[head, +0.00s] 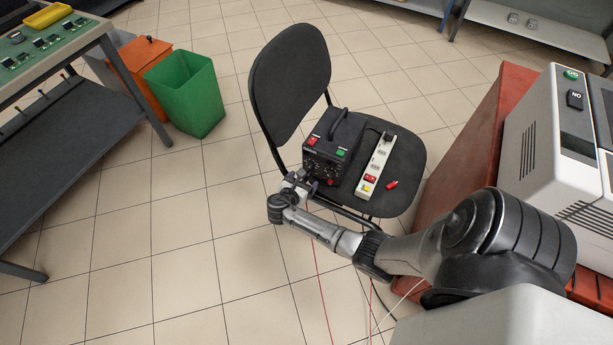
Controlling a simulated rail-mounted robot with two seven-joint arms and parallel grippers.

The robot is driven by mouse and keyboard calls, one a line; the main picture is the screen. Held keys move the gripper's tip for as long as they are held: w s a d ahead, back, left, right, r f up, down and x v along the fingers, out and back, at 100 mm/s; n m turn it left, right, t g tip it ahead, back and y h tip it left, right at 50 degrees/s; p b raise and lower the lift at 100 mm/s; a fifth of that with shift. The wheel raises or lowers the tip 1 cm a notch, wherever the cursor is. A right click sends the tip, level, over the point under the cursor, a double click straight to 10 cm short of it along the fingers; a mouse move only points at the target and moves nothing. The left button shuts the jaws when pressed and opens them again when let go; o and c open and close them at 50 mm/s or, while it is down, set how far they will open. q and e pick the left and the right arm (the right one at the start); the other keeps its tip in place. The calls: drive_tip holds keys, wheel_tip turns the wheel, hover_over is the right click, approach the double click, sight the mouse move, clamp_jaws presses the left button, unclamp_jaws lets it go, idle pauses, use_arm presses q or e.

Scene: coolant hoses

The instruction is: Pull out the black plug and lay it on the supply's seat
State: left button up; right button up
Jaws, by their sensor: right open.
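A red plug (330,182) shows low on that front. I cannot make out the black plug there; the gripper may hide it. A dark plug-like piece (387,136) sits at the far end of the white power strip (376,165). My left gripper is out of view.
A small red piece (392,184) lies on the seat right of the strip. The chair's backrest (290,80) rises behind the supply. Thin red, white and dark leads hang below the seat. A grey machine (560,140) stands at right, a green bin (187,95) at left.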

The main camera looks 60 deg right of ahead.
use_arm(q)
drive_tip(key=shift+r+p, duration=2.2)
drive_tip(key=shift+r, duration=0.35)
use_arm(e)
drive_tip(key=v, duration=1.1)
drive_tip(key=shift+a+r, duration=0.15)
drive_tip(key=shift+a, duration=0.2)
use_arm(q)
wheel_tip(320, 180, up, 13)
drive_tip(key=p, duration=1.3)
use_arm(e)
drive_tip(key=s+a+r+m+t+y, duration=0.1)
drive_tip(key=s+a+r+m+y, duration=0.5)
drive_tip(key=r, duration=0.7)
drive_tip(key=s+a+r+m+t+y, duration=0.2)
drive_tip(key=s+a+r+m+y, duration=0.5)
drive_tip(key=s+a+r+m, duration=0.3)
drive_tip(key=s+r, duration=0.3)
drive_tip(key=s, duration=0.1)
drive_tip(key=shift+t+y, duration=0.3)
